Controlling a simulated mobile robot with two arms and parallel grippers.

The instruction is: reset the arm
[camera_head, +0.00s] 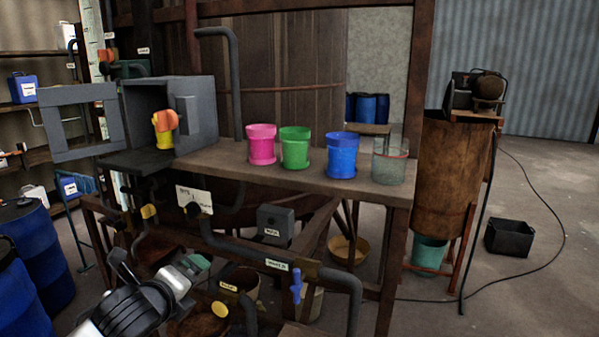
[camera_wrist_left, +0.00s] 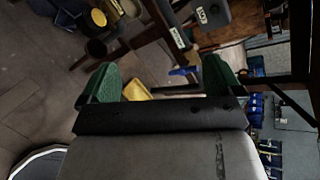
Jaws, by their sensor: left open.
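My left arm comes in from the lower left of the head view. Its gripper (camera_head: 197,265) with green fingers is in front of the bench, below the bench top and near the pipes. In the left wrist view the two green fingers of the left gripper (camera_wrist_left: 160,80) stand wide apart. Nothing is between them; the floor and a yellow thing show beyond. My right arm and gripper are in neither view.
Pink (camera_head: 262,144), green (camera_head: 295,148), blue (camera_head: 342,155) and clear (camera_head: 389,160) cups stand on the bench (camera_head: 300,178). A grey box (camera_head: 205,110) with an open door is at its left. Pipes with a blue valve handle (camera_head: 296,286) run below. Blue drums (camera_head: 40,250) stand left.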

